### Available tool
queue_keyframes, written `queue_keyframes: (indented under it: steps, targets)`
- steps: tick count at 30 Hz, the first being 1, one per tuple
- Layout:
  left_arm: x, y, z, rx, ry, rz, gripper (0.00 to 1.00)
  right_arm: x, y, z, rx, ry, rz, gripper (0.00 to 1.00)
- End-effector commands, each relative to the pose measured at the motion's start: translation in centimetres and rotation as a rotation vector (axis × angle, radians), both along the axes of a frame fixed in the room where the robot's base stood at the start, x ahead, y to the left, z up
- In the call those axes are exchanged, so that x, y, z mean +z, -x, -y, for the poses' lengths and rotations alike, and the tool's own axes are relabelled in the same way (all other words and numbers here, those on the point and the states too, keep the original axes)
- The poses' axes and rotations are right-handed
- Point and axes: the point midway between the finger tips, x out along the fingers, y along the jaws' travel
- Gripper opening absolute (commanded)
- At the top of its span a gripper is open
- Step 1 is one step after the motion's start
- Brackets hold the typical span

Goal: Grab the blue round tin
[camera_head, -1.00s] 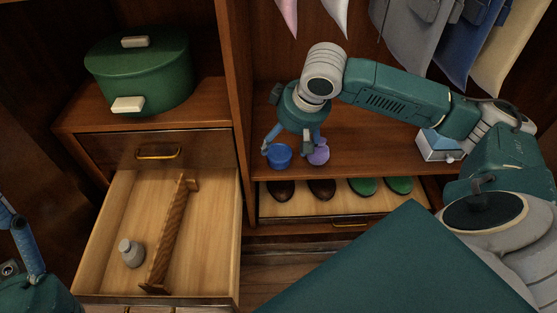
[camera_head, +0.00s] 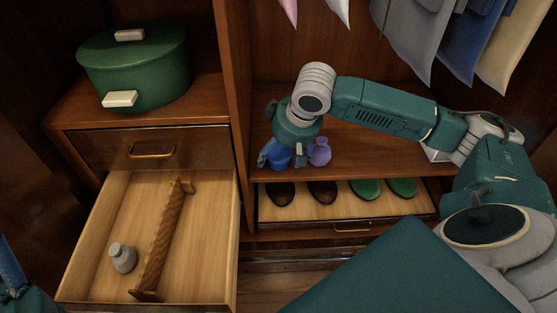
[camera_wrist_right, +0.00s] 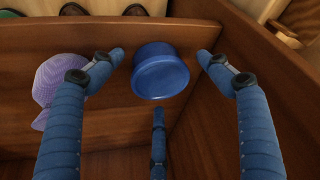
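The blue round tin (camera_head: 279,157) stands on the wooden shelf near the upright divider, partly hidden by my right gripper (camera_head: 284,155). In the right wrist view the tin (camera_wrist_right: 161,72) sits between the fingertips of my right gripper (camera_wrist_right: 160,65). One finger is on each side with a visible gap, and a third finger is below it. The gripper is open. My left gripper (camera_head: 12,275) shows only in part at the lower left edge, and its opening is not visible.
A lilac object (camera_head: 320,152) stands close right of the tin, beside a finger. An open drawer (camera_head: 200,235) holds a ridged wooden bar (camera_head: 162,240) and a grey bottle (camera_head: 123,257). A green pot (camera_head: 135,70) sits above. Shoes (camera_head: 322,192) lie below the shelf.

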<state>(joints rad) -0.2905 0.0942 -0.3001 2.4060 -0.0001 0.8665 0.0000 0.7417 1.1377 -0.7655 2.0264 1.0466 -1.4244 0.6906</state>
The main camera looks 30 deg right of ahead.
Motion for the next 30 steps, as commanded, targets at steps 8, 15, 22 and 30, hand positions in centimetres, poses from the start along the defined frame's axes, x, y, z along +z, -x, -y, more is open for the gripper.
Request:
queue_keyframes:
  steps: [8,15,22,30]
  targets:
    - [0.0,0.0,0.0,0.000,0.000,-0.001,0.61,0.0,0.0,0.0,0.000,0.000,-0.001,0.17]
    - [0.1,0.0,0.0,-0.001,0.000,0.000,0.61,0.1,0.0,0.0,0.000,-0.001,0.000,0.13]
    - [0.4,0.1,-0.1,-0.001,0.002,-0.041,0.61,3.3,-0.1,0.0,0.000,0.000,0.003,0.13]
    - [2.5,-2.2,0.5,0.005,-0.029,-0.133,0.61,8.5,-0.1,0.0,0.000,0.000,0.002,0.13]
